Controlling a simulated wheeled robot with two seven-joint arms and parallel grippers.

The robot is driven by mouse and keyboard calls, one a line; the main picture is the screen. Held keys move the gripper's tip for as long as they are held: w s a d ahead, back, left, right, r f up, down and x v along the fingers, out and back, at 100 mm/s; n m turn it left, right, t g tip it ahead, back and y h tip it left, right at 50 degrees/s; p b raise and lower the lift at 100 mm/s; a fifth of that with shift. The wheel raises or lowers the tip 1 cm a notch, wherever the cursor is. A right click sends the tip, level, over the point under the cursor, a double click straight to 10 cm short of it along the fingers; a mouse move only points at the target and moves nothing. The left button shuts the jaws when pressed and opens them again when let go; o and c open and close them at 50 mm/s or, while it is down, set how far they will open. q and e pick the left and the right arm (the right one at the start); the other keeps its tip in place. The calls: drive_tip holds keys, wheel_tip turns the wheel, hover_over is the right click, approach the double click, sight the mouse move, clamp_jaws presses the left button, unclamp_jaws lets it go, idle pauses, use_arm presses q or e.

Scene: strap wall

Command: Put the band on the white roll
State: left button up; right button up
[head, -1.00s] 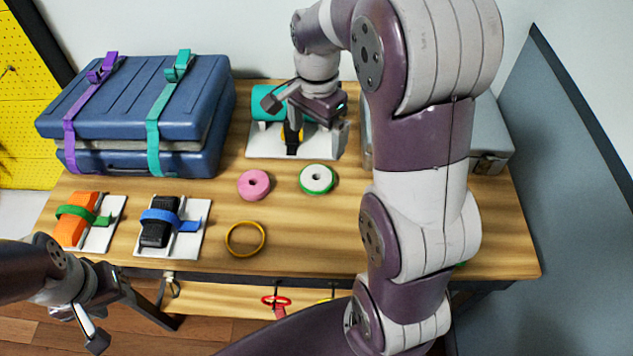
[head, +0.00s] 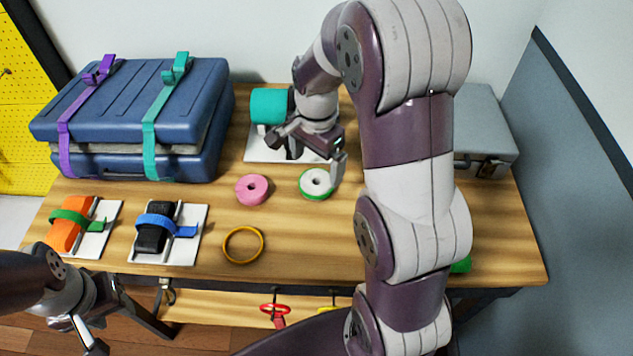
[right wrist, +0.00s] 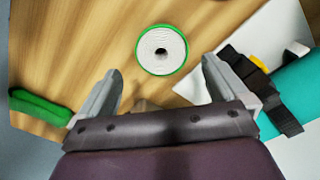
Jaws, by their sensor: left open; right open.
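The white roll (head: 316,183) lies flat on the table, with a green ring around its rim; it also shows in the right wrist view (right wrist: 161,50). A loose yellow ring-shaped band (head: 242,245) lies flat nearer the front edge, apart from the rolls. My right gripper (head: 313,158) is open and empty near the white roll, partly overlapping it in the head view. In the right wrist view its fingers (right wrist: 161,75) are spread, with the roll beyond the gap. My left gripper (head: 118,328) is open and empty at the lower left, off the table's front edge.
A pink roll (head: 252,189) lies left of the white one. Blue cases (head: 130,120) with straps stand back left. A teal roll (head: 268,106) sits on a white board behind. Orange (head: 70,228) and black (head: 155,232) strapped blocks are front left. A grey case (head: 485,130) stands back right.

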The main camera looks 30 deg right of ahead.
sight(316, 181)
wheel_tip(316, 181, down, 5)
drive_tip(key=shift+w+f, duration=0.15)
idle(0.4)
drive_tip(key=c, duration=0.9)
drive_tip(key=shift+c, duration=0.2)
drive_tip(key=shift+r, duration=0.5)
drive_tip(key=r, duration=0.2)
drive_tip(key=s+r, duration=0.1)
drive_tip(key=r, duration=0.1)
drive_tip(key=shift+d, duration=0.25)
drive_tip(key=s+d+r, duration=0.4)
drive_tip(key=s+r, duration=0.2)
drive_tip(key=s, duration=0.3)
drive_tip(key=shift+s+d, duration=0.3)
